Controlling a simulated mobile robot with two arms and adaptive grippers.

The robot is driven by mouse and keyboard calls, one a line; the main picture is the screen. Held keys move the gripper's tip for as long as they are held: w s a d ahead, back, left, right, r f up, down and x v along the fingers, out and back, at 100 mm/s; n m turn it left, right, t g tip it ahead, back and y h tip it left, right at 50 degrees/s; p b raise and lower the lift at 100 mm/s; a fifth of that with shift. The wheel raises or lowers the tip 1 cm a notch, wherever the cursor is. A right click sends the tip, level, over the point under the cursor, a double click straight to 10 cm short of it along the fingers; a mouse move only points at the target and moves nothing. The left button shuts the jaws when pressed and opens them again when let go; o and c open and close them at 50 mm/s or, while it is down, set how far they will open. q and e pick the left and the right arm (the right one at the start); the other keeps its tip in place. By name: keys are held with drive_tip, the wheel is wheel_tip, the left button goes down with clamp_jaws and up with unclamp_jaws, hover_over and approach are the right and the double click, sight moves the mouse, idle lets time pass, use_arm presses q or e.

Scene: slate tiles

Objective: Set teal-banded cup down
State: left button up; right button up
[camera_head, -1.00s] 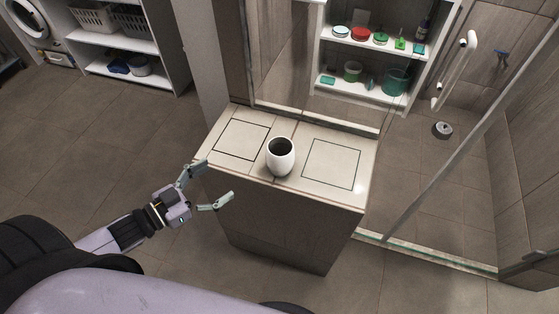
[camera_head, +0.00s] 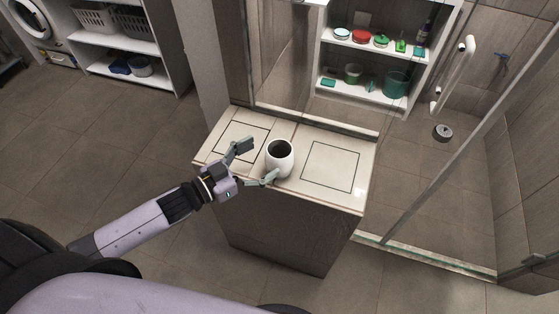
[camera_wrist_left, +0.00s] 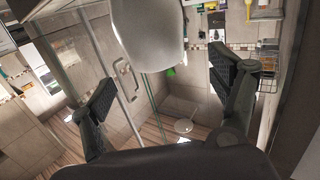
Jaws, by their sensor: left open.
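A white cup (camera_head: 281,163) with a dark inside stands upright on the pale cabinet top (camera_head: 290,192), between two dark-outlined squares. No teal band shows on its visible side. My left gripper (camera_head: 256,163) is open, just left of the cup, with one finger over the left square (camera_head: 232,137) and the other near the cup's lower front. In the left wrist view the cup (camera_wrist_left: 150,35) is at the top, between the spread fingers, with clear gaps to both. The right outlined square (camera_head: 331,166) is bare. My right gripper is not in view.
A white wall shelf (camera_head: 357,94) with jars and bottles is behind the cabinet. A glass shower panel (camera_head: 440,160) with a white handle (camera_head: 456,72) stands to the right. A shelf unit with baskets (camera_head: 92,20) is at the back left. The tiled floor at left is open.

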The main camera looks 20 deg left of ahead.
sight(279, 150)
use_arm(q)
drive_tip(key=shift+p+x, duration=0.4)
drive_tip(key=shift+x, duration=2.65)
drive_tip(key=shift+s+d, duration=0.1)
drive_tip(key=shift+c, duration=0.4)
clamp_jaws()
